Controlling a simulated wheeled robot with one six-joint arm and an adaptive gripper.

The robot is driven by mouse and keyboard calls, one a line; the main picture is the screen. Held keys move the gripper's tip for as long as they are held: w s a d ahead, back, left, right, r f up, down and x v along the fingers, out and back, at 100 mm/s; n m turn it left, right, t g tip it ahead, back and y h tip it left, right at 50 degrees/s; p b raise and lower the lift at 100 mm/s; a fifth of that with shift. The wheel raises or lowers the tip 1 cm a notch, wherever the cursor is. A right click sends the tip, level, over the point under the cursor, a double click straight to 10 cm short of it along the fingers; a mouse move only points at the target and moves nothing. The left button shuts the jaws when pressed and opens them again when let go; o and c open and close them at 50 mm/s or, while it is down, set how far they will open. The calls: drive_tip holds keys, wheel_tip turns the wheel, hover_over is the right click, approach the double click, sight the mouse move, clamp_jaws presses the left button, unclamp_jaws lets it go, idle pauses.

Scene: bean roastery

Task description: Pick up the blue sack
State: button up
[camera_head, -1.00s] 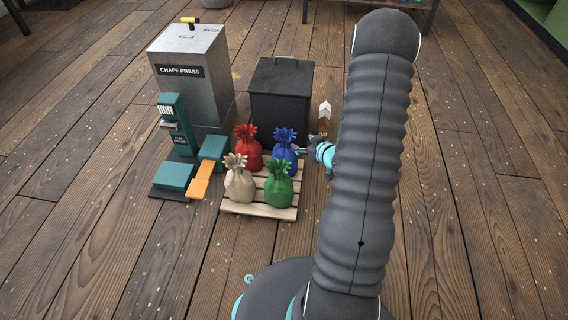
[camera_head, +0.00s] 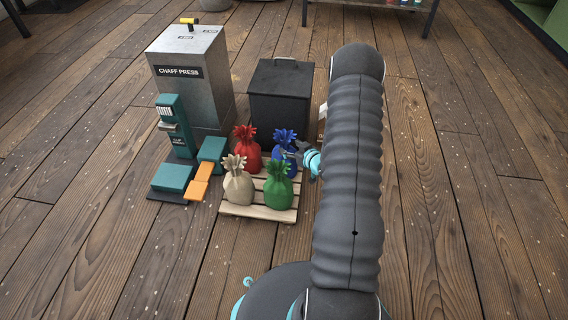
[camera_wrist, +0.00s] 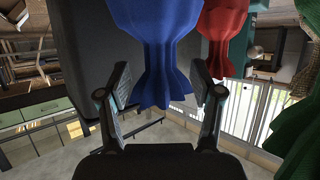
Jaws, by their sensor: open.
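The blue sack (camera_head: 285,148) stands at the back right of a wooden pallet (camera_head: 258,212), its ruffled top tied. My gripper (camera_head: 303,150) is at the right side of the blue sack in the head view, partly hidden by the sack and my arm. In the wrist view the blue sack (camera_wrist: 160,45) appears upside down, with its ruffled top between the two fingers of my gripper (camera_wrist: 163,100). The fingers are apart, with gaps showing on both sides of the sack's neck.
On the pallet are a red sack (camera_head: 247,152) left of the blue one, a green sack (camera_head: 278,188) in front and a beige sack (camera_head: 239,186). A black bin (camera_head: 281,98) stands close behind. The chaff press (camera_head: 196,80) and a teal machine (camera_head: 175,125) stand left.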

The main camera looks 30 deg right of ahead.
sight(287, 146)
drive_tip(key=x, duration=0.5)
drive_tip(key=shift+f+b, duration=0.1)
drive_tip(key=shift+b, duration=0.2)
clamp_jaws()
drive_tip(key=shift+w, duration=0.1)
